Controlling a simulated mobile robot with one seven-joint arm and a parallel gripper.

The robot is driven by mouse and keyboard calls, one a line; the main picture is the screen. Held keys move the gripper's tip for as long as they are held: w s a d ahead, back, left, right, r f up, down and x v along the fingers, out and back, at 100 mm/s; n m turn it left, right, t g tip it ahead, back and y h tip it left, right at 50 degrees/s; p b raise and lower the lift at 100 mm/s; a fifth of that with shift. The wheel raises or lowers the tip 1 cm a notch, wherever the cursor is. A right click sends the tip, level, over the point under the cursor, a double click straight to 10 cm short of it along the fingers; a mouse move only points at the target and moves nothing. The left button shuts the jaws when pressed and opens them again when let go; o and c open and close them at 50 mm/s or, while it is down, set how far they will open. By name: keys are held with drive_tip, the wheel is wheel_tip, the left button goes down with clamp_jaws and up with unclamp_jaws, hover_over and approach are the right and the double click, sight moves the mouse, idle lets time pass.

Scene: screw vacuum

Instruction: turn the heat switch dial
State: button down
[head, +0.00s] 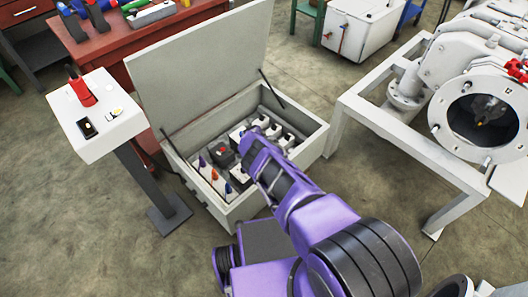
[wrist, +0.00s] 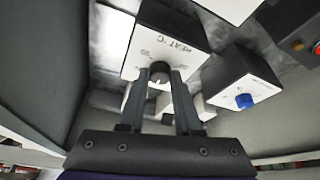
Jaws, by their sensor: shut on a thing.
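The heat switch is a white-faced box (wrist: 163,48) marked "HEAT °C", with a dark round dial (wrist: 159,68) on its face, in the upper middle of the wrist view. My gripper (wrist: 160,76) has one finger on each side of the dial and is shut on it. A small pale mark shows at the dial's lower edge. In the head view my purple arm reaches into an open grey cabinet (head: 318,138). There the arm covers the heat switch, and the fingertips cannot be made out.
A box with a blue knob (wrist: 244,101) sits right of the heat switch. Several other switch boxes fill the cabinet, whose raised lid (head: 200,65) stands behind. A white pedestal panel (head: 98,115) is left, and a pale machine frame (head: 400,130) is right.

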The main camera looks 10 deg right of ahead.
drive_tip(key=c, duration=0.6)
unclamp_jaws()
drive_tip(key=shift+r, duration=0.1)
drive_tip(key=p+v, duration=0.9)
drive_tip(key=v, duration=0.8)
drive_tip(key=shift+r, duration=0.15)
